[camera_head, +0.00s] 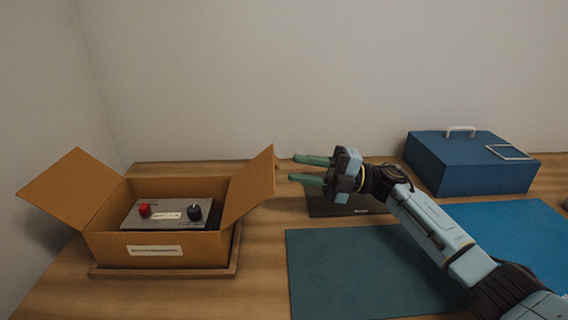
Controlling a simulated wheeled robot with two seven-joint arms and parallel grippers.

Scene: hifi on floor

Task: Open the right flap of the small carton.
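The small carton (110,247) stands on a wooden board at the left of the table. Its right flap (249,186) stands up and leans outward to the right. Its left flap (69,187) is spread out to the left. Inside sits a grey device (168,213) with a red knob and a black knob. My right gripper (292,168) is to the right of the right flap, its green fingers pointing left toward it. The fingers are apart with nothing between them, and there appears to be a small gap to the flap. My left gripper does not show.
A blue case (470,165) with a white handle stands at the back right. A dark flat item (345,209) lies under my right gripper. A dark teal mat (350,275) and a blue mat (515,228) cover the front and right. A wall closes the back.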

